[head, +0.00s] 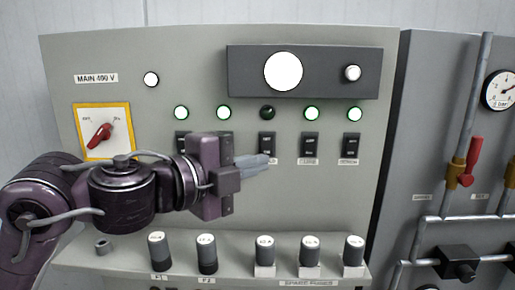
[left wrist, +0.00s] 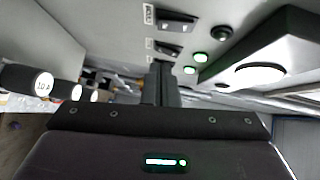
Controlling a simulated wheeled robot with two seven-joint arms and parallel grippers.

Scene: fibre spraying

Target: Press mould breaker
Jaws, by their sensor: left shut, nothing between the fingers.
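A row of black breaker switches is on the grey panel. The middle breaker (head: 267,143) sits under the one dark lamp (head: 268,112). My left gripper (head: 266,161) is shut and empty, its fingertips at the lower end of this breaker and over its label. I cannot tell whether they touch it. The gripper hides one breaker and part of the leftmost breaker (head: 182,140). Two breakers (head: 311,146) (head: 352,147) to the right are clear. No label legibly reads mould. In the left wrist view, the shut fingers (left wrist: 161,70) point toward the panel. My right gripper is not in view.
Green-rimmed lamps (head: 312,113) are lit on both sides of the dark one. A dark display box (head: 240,72) juts out above. Capped fuses (head: 265,250) stand on the ledge below. A red rotary switch (head: 101,133) is at left, and pipes (head: 466,110) are at right.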

